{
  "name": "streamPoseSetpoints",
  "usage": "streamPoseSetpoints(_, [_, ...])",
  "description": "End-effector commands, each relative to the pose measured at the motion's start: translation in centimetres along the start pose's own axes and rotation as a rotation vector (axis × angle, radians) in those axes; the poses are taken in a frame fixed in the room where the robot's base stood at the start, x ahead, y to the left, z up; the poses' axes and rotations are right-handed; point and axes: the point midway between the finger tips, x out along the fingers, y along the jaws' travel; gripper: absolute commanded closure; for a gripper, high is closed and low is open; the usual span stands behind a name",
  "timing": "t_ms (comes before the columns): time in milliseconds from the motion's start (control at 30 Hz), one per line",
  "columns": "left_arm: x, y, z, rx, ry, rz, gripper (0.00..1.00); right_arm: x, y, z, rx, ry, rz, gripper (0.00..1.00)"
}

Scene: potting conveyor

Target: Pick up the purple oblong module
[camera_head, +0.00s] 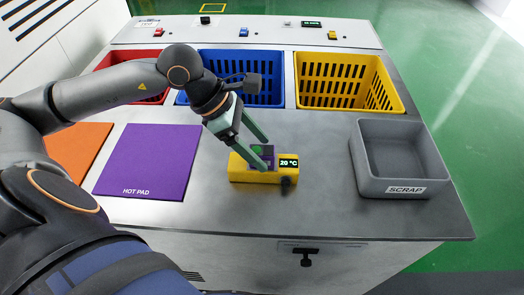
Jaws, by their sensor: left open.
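The purple oblong module (269,149) stands at the yellow fixture (240,172), which has a small display reading 20 °C. Part of the module is hidden by the fingers. My left gripper (267,160) reaches down from the upper left, its green fingers open and straddling the module area. I cannot tell whether the fingers touch the module. My right gripper is not in view.
A purple hot pad (150,158) and an orange pad (75,145) lie to the left. Red (125,65), blue (268,92) and yellow (345,80) bins stand behind. A grey scrap bin (372,185) is at the right. The metal table (320,205) is bare between fixture and scrap bin.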

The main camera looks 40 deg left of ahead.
Motion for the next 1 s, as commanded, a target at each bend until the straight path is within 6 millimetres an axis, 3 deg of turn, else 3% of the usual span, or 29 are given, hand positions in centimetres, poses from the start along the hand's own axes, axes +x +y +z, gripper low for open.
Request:
streamPoseSetpoints(167, [1.5,0.0,0.0,-0.001,-0.002,-0.001,0.22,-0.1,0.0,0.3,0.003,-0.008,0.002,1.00])
streamPoseSetpoints(433, [1.6,0.0,-0.1,-0.001,0.000,0.000,0.22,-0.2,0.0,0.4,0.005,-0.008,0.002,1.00])
streamPoseSetpoints(1000, [1.6,0.0,-0.1,-0.001,0.000,0.000,0.87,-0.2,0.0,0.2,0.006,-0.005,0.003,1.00])
